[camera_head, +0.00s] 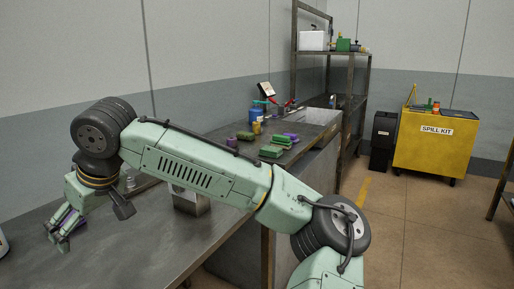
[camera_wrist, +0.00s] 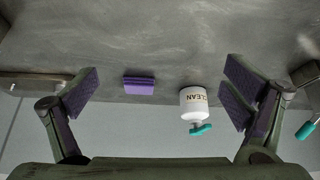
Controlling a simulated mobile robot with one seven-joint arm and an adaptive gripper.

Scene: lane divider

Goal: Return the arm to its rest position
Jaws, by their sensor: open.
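My arm reaches across the metal bench (camera_head: 190,245) toward the left in the head view. My gripper (camera_head: 56,237) is at the bench's left part, pointing down, and its fingers are spread. In the wrist view my gripper (camera_wrist: 160,92) is wide open, with purple pads on both fingers and nothing between them in its grip. Beyond the fingers, a purple block (camera_wrist: 139,85) and a white container marked CLEAN (camera_wrist: 194,97) with a teal top appear on the bench, apart from the pads.
Green blocks (camera_head: 271,151) and a blue bottle (camera_head: 256,115) stand toward the bench's far end. A metal box (camera_head: 190,203) sits behind my forearm. A shelf rack (camera_head: 368,80) rises at the back. A yellow spill kit bin (camera_head: 432,150) stands on the floor at right.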

